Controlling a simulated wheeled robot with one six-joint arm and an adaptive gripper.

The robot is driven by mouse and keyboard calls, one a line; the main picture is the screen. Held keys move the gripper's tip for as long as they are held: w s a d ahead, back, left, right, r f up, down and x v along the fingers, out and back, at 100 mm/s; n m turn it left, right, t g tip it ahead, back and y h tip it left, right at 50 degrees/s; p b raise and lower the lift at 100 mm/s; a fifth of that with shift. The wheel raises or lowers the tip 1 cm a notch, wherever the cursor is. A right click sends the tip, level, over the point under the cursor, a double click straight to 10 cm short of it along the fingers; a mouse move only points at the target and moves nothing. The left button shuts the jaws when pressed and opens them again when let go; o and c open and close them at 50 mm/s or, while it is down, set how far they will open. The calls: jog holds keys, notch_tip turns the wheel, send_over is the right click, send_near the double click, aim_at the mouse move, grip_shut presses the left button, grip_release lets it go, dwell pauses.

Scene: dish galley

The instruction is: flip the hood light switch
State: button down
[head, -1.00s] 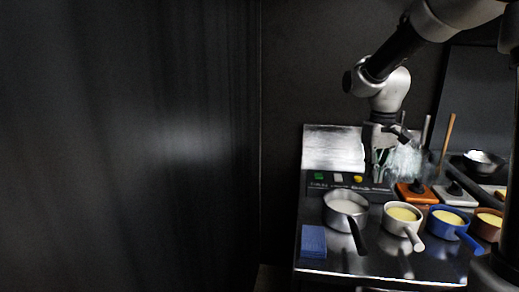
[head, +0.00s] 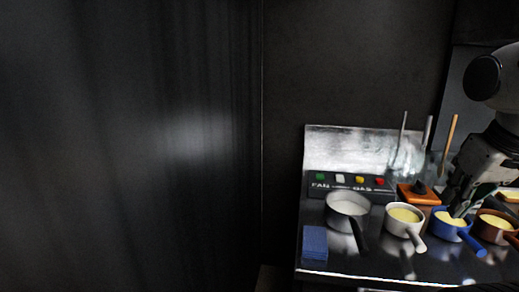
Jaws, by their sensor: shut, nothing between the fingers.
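A black control panel (head: 350,186) stands at the back of the steel counter, with green (head: 320,177), white (head: 340,178), yellow (head: 360,180) and red (head: 380,182) buttons. "FAN" reads at its left and "GAS" at its right; the lettering between is too small to read. I cannot tell which control is the hood light switch. An orange block with a black knob (head: 418,190) sits just right of the panel. My gripper (head: 456,212) is shut and empty, pointing down over or in front of the blue pan, right of the panel. It hides what lies behind it.
A steel pot (head: 346,206), a cream pan (head: 404,215), a blue pan (head: 447,229) and a brown pan (head: 494,228) line the counter, handles toward the front. A blue sponge-like block (head: 314,242) lies front left. Upright utensils (head: 428,132) stand behind.

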jog(key=w+a+f+n+g, duration=0.1)
jog(key=w+a+n+g, duration=0.15)
jog(key=w, duration=0.75)
jog(key=w+a+f+n+g, duration=0.1)
jog(key=w+a+n, duration=0.2)
jog(key=w, duration=0.8)
jog(key=w+a+f+n+g, duration=0.1)
jog(key=w+a+n, duration=0.2)
jog(key=w, duration=0.7)
jog(key=w+a+r+n, duration=0.1)
jog(key=w+r+n, duration=0.4)
jog(key=w+n, duration=0.1)
jog(key=shift+a+n, duration=0.35)
jog(key=shift+n, duration=0.3)
jog(key=shift+w, duration=0.25)
